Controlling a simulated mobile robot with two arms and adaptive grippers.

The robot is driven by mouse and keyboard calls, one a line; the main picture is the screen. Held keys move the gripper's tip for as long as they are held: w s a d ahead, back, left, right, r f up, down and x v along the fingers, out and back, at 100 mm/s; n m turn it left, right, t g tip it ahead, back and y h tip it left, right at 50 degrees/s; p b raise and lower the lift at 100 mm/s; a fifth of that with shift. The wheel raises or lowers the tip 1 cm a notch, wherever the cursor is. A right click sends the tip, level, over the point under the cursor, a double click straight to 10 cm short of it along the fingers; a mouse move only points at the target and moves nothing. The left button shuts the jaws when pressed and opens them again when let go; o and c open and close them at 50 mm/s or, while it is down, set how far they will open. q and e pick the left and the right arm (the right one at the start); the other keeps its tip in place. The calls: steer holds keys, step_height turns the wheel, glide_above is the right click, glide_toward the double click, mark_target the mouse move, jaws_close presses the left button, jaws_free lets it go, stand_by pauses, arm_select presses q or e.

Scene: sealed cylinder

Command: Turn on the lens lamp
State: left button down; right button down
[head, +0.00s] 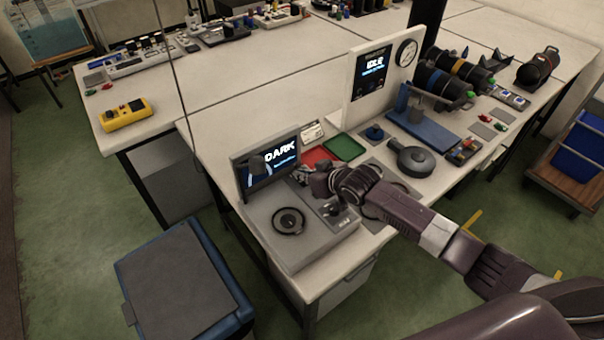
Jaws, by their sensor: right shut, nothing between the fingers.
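The lens station is a grey box (277,248) on the near corner of the bench. A black ring-shaped lens mount (288,221) sits on its top. A screen (262,178) at its back reads "DARK". A darker control panel (328,213) with small dark controls lies on the right of its top. My right gripper (304,174) is shut and empty, above the back right of the box near the screen's right edge. The gripper and wrist hide part of the panel; I cannot tell whether the fingers touch anything. My left gripper is not in view.
A red tray (316,157) and a green tray (345,148) lie behind the gripper. A round dark pan-like object (411,160) and a blue stand (425,122) are to the right. An upright panel (378,75) reads "IDLE". A blue bin (183,285) stands on the floor.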

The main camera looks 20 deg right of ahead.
steer(key=shift+f, duration=0.1)
steer(key=shift+w+f, duration=0.15)
steer(key=shift+f, duration=0.1)
steer(key=shift+w+a, duration=0.15)
steer(key=shift+w, duration=0.05)
steer(key=shift+w+a+r+b, duration=0.1)
steer(key=shift+w+a+b, duration=0.15)
steer(key=shift+w, duration=0.35)
steer(key=shift+d+r, duration=0.1)
